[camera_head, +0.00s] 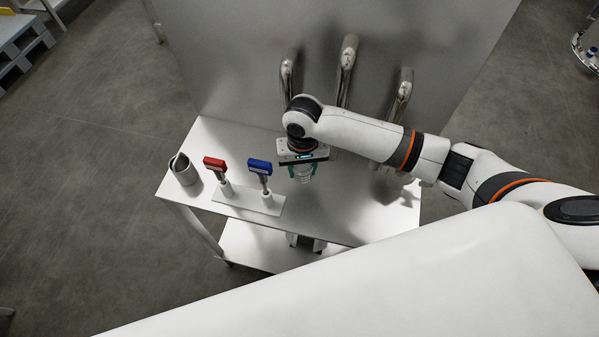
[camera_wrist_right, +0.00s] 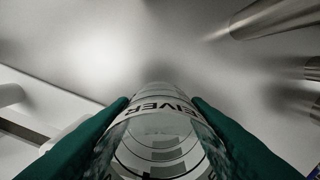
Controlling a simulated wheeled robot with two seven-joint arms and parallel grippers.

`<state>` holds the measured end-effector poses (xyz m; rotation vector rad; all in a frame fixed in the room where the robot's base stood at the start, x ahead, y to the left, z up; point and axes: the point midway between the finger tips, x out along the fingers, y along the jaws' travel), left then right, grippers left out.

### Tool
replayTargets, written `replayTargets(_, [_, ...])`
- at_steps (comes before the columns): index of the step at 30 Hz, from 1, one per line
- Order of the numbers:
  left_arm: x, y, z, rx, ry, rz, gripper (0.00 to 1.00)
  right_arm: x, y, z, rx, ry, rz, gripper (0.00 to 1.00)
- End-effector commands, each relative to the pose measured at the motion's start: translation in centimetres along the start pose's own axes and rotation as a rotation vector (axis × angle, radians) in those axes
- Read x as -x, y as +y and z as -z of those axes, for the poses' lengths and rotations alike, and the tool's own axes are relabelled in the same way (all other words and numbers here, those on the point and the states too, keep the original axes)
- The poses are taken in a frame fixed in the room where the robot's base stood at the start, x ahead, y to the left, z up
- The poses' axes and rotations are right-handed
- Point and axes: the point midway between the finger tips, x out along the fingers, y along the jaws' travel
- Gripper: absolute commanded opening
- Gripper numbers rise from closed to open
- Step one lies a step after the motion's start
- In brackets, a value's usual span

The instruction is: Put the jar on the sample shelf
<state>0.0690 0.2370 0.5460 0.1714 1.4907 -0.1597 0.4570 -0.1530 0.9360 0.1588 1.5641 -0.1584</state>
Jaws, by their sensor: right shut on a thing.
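The jar (camera_wrist_right: 160,135) is clear, with dark ring lines and a printed band reading "EIVER". My right gripper (camera_head: 303,171) is shut on it, with a green finger on either side in the right wrist view (camera_wrist_right: 160,118). In the head view the jar (camera_head: 305,179) shows small below the fingers, over the white table. I cannot tell whether its base touches the tabletop. No shelf is labelled; a white lower shelf (camera_head: 250,248) shows under the tabletop. My left gripper is not in view.
The white tabletop (camera_head: 340,215) is clear at front right. A stand with red (camera_head: 214,163) and blue (camera_head: 260,166) handles and a metal cup (camera_head: 183,170) are at left. Metal pipes (camera_head: 347,65) come from the grey wall (camera_head: 230,60) behind.

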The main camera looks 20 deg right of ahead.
Motion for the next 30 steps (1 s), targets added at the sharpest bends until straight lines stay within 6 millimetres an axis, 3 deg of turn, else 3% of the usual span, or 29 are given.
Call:
replayTargets(5, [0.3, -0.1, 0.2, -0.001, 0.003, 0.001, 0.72, -1.7, 0.0, 0.0, 0.000, 0.000, 0.001, 0.14])
replayTargets(12, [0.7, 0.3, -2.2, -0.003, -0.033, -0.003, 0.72, -4.5, 0.0, 0.0, 0.000, -0.002, 0.000, 0.14])
replayTargets(23, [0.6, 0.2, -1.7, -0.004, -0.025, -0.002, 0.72, -4.9, 0.0, 0.0, 0.001, -0.002, -0.001, 0.14])
replayTargets(24, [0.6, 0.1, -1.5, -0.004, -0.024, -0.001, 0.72, -4.9, 0.0, 0.0, 0.002, -0.003, 0.000, 0.48])
replayTargets(27, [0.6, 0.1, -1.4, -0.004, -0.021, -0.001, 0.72, -4.8, 0.0, 0.0, 0.001, -0.002, 0.000, 0.64])
replayTargets(30, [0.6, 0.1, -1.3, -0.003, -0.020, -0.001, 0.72, -4.8, 0.0, 0.0, 0.001, -0.002, 0.000, 0.64])
